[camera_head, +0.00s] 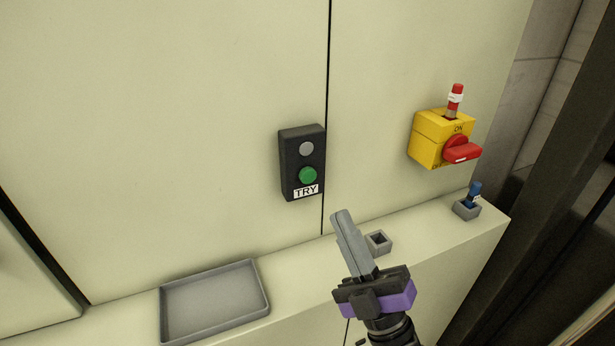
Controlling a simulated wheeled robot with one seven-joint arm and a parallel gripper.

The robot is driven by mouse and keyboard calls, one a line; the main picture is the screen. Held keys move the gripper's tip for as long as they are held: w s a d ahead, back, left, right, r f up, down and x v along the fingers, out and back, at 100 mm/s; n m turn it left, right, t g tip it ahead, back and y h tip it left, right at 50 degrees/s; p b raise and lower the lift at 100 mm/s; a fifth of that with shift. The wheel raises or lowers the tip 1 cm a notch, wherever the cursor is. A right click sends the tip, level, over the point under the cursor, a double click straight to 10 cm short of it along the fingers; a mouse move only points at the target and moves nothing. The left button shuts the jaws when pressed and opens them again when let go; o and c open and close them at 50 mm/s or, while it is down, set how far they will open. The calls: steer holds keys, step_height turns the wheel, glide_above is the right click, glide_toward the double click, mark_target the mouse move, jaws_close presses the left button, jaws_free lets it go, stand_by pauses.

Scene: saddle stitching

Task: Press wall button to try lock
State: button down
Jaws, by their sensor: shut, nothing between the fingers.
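A black button box (289,165) is mounted on the pale wall panel, left of a thin vertical seam. It carries a grey round lamp or button (306,149) on top and a green round button (308,175) below.
A yellow switch box (428,140) has a red rotary handle (462,150) and a red lock-like piece (456,93) on top. On the ledge are an empty grey tray (212,294), a small grey socket (379,242) beside my gripper, and a blue piece (474,192) in another grey holder (466,210).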

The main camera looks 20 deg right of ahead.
mark_target(308, 176)
steer(key=shift+w, duration=0.1)
steer(key=w+b, duration=0.2)
steer(key=w, duration=0.6)
steer(key=shift+w, duration=0.3)
steer(key=shift+w+b, duration=0.1)
steer(key=shift+b, duration=0.25)
stand_by(1.5)
steer(key=shift+w, duration=0.3)
steer(key=shift+w+b, duration=0.5)
stand_by(0.8)
steer(key=shift+s, duration=0.9)
